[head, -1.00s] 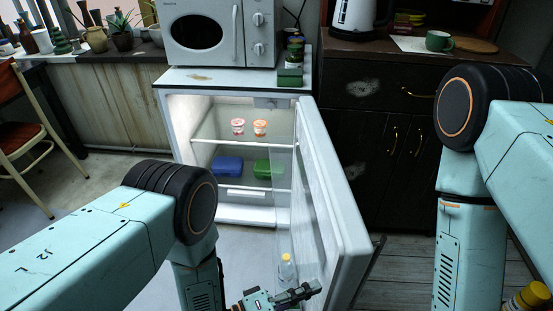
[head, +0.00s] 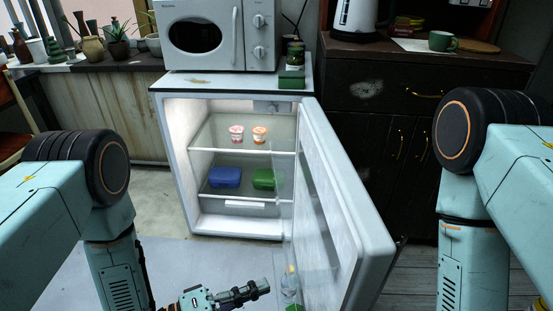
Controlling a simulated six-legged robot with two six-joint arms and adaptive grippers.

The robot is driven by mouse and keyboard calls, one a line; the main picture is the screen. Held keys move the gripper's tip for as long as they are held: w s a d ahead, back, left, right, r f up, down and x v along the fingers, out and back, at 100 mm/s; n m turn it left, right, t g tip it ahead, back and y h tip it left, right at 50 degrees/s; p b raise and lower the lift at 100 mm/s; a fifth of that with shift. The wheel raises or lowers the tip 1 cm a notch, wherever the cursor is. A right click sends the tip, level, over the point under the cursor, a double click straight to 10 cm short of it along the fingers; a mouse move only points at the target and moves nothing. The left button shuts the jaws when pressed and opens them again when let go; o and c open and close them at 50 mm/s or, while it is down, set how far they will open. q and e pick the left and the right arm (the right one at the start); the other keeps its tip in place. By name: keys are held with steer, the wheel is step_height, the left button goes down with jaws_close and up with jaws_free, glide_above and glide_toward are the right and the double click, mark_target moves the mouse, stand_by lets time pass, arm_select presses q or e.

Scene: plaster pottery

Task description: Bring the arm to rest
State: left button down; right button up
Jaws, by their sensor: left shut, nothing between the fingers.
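My left arm comes in from the left, bent at its black joint. My left gripper (head: 262,287) is low in the picture, left of the open fridge door (head: 355,205). It is shut with nothing in its fingers and points right, with a small gap seen between it and the bottle (head: 290,282) in the door shelf. My right arm stands at the right edge; its gripper is out of the picture.
The small fridge (head: 175,170) is open, with two yogurt cups (head: 236,134), (head: 259,134) on its upper shelf and a blue box (head: 225,177) and green box (head: 264,179) below. A microwave (head: 219,35) stands on top. A dark cabinet (head: 372,130) is behind the door. Pale floor is clear before the fridge.

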step_height(320, 180, up, 34)
steer(key=p, duration=3.4)
steer(key=shift+a, duration=0.15)
